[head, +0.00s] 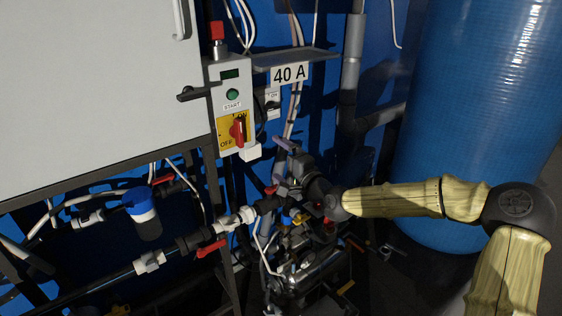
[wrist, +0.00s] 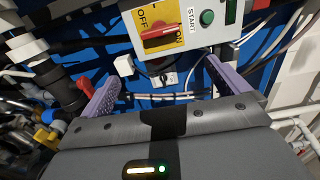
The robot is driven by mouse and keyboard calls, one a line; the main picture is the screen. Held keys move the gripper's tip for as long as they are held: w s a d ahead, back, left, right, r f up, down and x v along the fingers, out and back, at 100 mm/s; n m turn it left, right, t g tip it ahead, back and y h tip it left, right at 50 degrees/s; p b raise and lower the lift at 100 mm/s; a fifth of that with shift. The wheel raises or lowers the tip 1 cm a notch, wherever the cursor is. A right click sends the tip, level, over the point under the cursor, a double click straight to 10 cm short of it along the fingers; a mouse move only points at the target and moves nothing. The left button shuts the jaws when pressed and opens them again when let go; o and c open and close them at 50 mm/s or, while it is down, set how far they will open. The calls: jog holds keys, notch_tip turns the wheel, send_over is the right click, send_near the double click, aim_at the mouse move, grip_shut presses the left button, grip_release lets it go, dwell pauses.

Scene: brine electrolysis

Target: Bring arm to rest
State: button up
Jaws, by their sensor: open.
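My arm, covered in a yellowish sleeve, reaches in from the right in the head view. My gripper (head: 285,149) is in front of the pipework, below and to the right of the control box (head: 231,104). In the wrist view my gripper (wrist: 169,88) has its two purple fingers wide apart, with nothing held between them. The box carries a green START button (head: 232,94) and a red rotary switch (head: 238,131) on a yellow OFF/ON plate. The red switch also shows in the wrist view (wrist: 160,35), beyond the fingers and apart from them.
A large blue tank (head: 475,110) stands at the right, behind my arm. A white cabinet (head: 95,90) fills the upper left. Pipes with red-handled valves (head: 211,248) and a blue-capped filter (head: 144,215) run below it. A "40 A" sign (head: 290,74) hangs above my gripper.

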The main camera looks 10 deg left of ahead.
jog(key=s+d+f+n+g+h+p, duration=0.55)
jog(key=s+d+f+n+h, duration=0.2)
jog(key=s+f, duration=0.2)
jog(key=s+d+r+g+h+p, duration=0.2)
jog(key=s+d+r+h+p, duration=0.1)
jog(key=s+d, duration=0.6)
jog(key=s+d+r+g+h+p, duration=0.1)
jog(key=s+d+r+h+p, duration=0.2)
jog(key=s+d, duration=0.6)
jog(key=d+r+n, duration=0.1)
jog(key=d, duration=0.3)
jog(key=shift+d+g, duration=0.35)
jog(key=shift+d, duration=0.05)
